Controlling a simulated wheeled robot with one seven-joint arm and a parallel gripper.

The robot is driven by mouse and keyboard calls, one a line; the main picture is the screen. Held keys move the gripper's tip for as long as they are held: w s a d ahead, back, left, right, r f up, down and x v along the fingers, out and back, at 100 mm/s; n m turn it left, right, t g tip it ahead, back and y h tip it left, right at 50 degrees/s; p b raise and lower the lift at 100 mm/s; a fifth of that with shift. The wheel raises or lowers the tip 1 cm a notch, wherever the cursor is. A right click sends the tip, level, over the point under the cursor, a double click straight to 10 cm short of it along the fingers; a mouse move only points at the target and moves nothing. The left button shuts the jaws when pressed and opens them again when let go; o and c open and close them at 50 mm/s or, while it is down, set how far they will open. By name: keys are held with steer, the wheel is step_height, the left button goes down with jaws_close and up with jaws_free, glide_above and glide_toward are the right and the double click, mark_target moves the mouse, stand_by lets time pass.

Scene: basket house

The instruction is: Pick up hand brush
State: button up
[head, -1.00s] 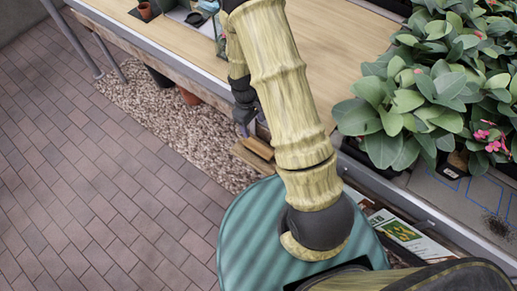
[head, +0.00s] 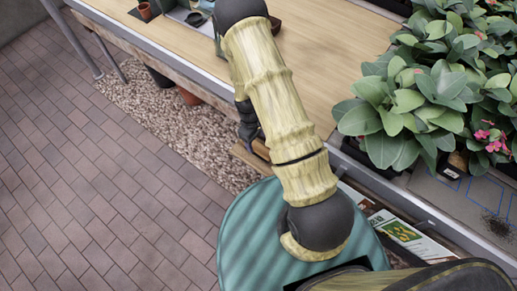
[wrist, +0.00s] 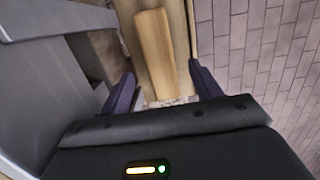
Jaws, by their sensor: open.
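The hand brush shows as a tan wooden block (wrist: 155,55) in the wrist view, lying lengthwise on a paler wooden board (wrist: 181,35). I see no bristles. In the head view only a small part of the brush (head: 261,149) shows, beside the table's front edge and mostly hidden behind my arm. My gripper (wrist: 162,88) is open and empty, its two dark fingers spread to either side of the brush's near end in the picture. I cannot tell how far the fingertips are above it. In the head view my gripper (head: 252,138) is partly hidden by my arm.
A wooden-topped table (head: 310,70) with a metal edge runs beside my arm. Leafy plants (head: 405,105) stand on its right part. A grey structure (wrist: 35,80) is close on the left in the wrist view. Open brick paving (head: 110,190) lies to the left.

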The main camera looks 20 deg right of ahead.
mark_target(258, 146)
steer(key=f, duration=0.5)
steer(key=shift+s+d, duration=0.3)
steer(key=shift+s, duration=0.05)
steer(key=shift+r, duration=0.1)
steer(key=c, duration=1.1)
